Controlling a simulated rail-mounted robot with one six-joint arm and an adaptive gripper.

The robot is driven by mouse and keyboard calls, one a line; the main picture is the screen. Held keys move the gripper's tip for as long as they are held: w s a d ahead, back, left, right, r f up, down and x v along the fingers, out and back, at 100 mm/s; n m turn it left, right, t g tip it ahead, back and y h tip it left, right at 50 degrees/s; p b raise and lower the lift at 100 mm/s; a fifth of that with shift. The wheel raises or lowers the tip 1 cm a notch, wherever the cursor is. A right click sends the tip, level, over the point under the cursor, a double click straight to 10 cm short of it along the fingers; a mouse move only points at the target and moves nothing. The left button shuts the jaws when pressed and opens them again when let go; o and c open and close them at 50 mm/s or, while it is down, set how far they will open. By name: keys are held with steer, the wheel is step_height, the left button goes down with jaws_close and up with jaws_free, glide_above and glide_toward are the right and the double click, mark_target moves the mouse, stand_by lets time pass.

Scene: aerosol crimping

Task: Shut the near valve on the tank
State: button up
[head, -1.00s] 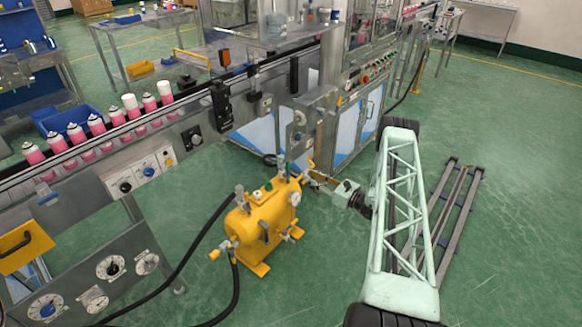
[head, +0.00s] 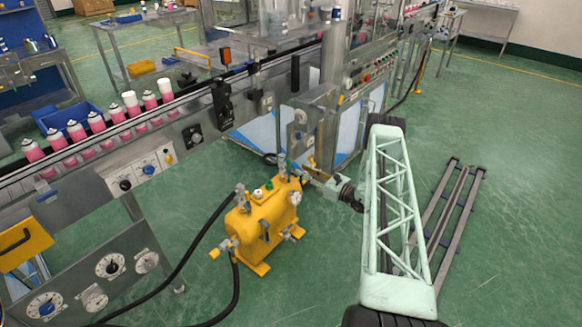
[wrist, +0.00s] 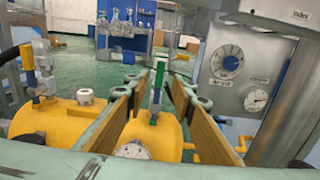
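The yellow tank (head: 262,217) stands on the floor beside the conveyor line, with valves and fittings on its top and ends. In the wrist view, a valve with an upright green handle (wrist: 157,84) rises from the tank (wrist: 168,130) between my finger pads. Another valve with a yellow lever (wrist: 27,58) stands at the left of the tank top. My gripper (wrist: 157,82) is open, its two long tan pads on either side of the green handle. No contact with the handle is visible. In the head view my gripper (head: 308,177) is at the tank's far right end.
A gauge panel (wrist: 240,75) stands close on the right in the wrist view. The conveyor frame (head: 188,125), carrying pink-and-white cans, runs behind the tank. Black hoses (head: 190,255) run left from the tank.

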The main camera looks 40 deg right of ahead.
steer(key=w+a+b, duration=0.1)
steer(key=w, duration=0.7)
steer(key=shift+a, duration=0.25)
steer(key=shift+c, duration=0.5)
jaws_close()
